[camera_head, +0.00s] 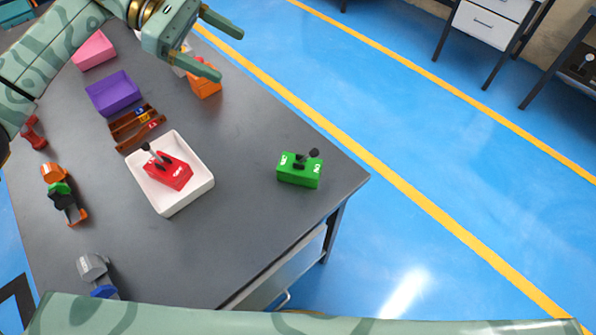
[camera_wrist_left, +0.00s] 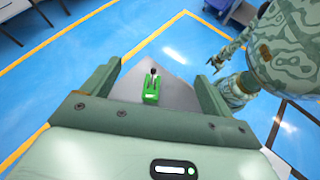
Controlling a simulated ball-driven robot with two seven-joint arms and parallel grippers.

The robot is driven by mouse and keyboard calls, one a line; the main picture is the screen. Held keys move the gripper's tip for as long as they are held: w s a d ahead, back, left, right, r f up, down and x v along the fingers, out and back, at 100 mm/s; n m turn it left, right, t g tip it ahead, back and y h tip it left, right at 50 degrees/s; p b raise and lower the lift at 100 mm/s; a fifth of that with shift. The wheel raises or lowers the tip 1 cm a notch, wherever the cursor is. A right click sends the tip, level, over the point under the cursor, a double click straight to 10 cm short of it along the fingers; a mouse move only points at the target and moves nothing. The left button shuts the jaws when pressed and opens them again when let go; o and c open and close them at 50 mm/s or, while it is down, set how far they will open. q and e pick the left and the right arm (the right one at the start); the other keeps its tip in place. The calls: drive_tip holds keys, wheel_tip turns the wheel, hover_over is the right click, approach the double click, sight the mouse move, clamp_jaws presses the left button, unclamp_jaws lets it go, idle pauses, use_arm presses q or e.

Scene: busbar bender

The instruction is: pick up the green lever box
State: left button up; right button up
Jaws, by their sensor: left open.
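The green lever box (camera_head: 300,170) sits near the right edge of the dark table, with a black-knobbed lever on top. It also shows in the left wrist view (camera_wrist_left: 151,92), in line with the space between my fingers, some way beyond them. My left gripper (camera_head: 229,56) is open and empty, up and left of the box in the head view, over the far side of the table. Its two fingers (camera_wrist_left: 158,80) stand wide apart in the wrist view.
A white tray (camera_head: 207,187) holding a red lever box (camera_head: 169,171) stands left of the green box. A purple bin (camera_head: 114,93), a brown rack (camera_head: 136,127), an orange piece (camera_head: 205,87) and several clamps lie further left. The table is clear around the green box.

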use_arm(q)
wheel_tip(320, 180, down, 14)
drive_tip(key=w+b, duration=0.2)
drive_tip(key=b, duration=0.7)
drive_tip(key=g+b, duration=0.1)
drive_tip(key=b, duration=0.8)
approach(301, 164)
drive_tip(key=d, duration=0.1)
drive_tip(key=d+f, duration=0.2)
drive_tip(key=shift+s+d+f+n+p, duration=0.1)
drive_tip(key=shift+s+f+n+p, duration=0.05)
drive_tip(key=shift+s+n+p, duration=0.2)
drive_tip(key=x, duration=0.6)
drive_tip(key=shift+s, duration=0.1)
drive_tip(key=c, duration=1.3)
use_arm(e)
drive_tip(key=s+f, duration=0.2)
drive_tip(key=f, duration=0.7)
drive_tip(key=s+f+g, duration=0.1)
drive_tip(key=s+f, duration=0.1)
drive_tip(key=f, duration=0.7)
drive_tip(key=shift+s+a+f, duration=0.15)
drive_tip(key=shift+s+f, duration=0.15)
drive_tip(key=shift+f, duration=0.05)
use_arm(q)
drive_tip(key=shift+r, duration=0.25)
drive_tip(key=shift+c, duration=0.2)
